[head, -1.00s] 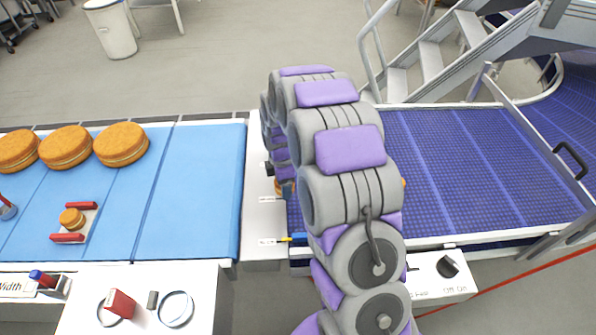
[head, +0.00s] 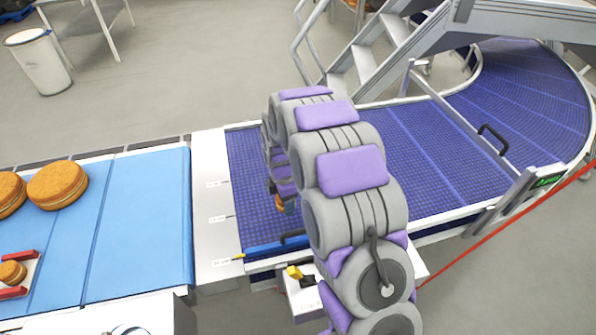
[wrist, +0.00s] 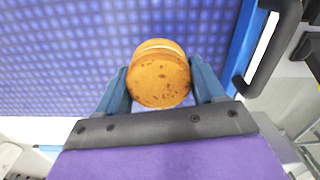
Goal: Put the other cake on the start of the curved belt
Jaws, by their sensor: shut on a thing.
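The cake (wrist: 160,82), a small orange-brown filled round with a pale middle layer, is between the two blue fingers of my gripper (wrist: 159,68) in the wrist view. My gripper is shut on it. In the head view only a bit of this cake (head: 279,203) shows beside my arm, over the left end of the dark blue curved belt (head: 247,165). I cannot tell whether it touches the belt. The belt runs right and bends away at the far right. Another small cake (head: 12,272) sits between red guides at the lower left.
Large filled rounds (head: 57,185) lie on the light blue belt (head: 150,225) at left. A white plate (head: 215,195) separates the belts. A blue bar with a dark handle (head: 293,237) edges the near side of the dark belt. A railing (head: 455,115) crosses farther right.

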